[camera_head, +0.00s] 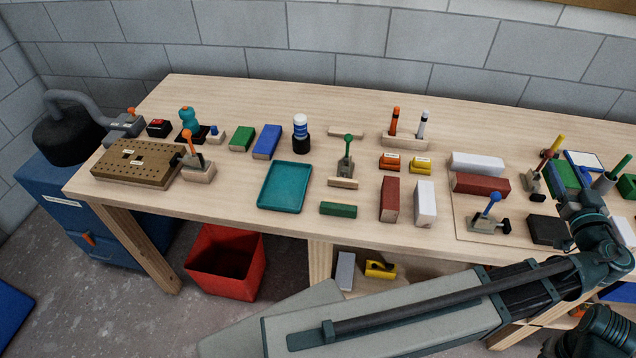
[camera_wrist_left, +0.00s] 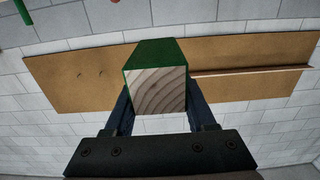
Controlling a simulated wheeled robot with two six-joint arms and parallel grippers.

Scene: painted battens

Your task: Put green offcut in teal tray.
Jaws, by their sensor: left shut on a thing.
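My left gripper (camera_head: 572,194) is at the right end of the bench and is shut on a green offcut (camera_head: 562,176). In the left wrist view the green offcut (camera_wrist_left: 158,80) sits between the two fingers, its bare wood end grain facing the camera. The teal tray (camera_head: 285,187) lies flat and empty near the bench's front edge, left of centre, far to the left of the gripper. Other green pieces lie on the bench: one (camera_head: 338,209) just right of the tray, one (camera_head: 241,138) behind it. My right gripper is not in view.
A red block (camera_head: 390,198) and a white block (camera_head: 425,203) lie between tray and gripper. Toggle clamps (camera_head: 346,160) and a marker stand (camera_head: 405,140) rise from the bench. A drilled board (camera_head: 137,162) lies at the left. A red bin (camera_head: 226,262) stands below.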

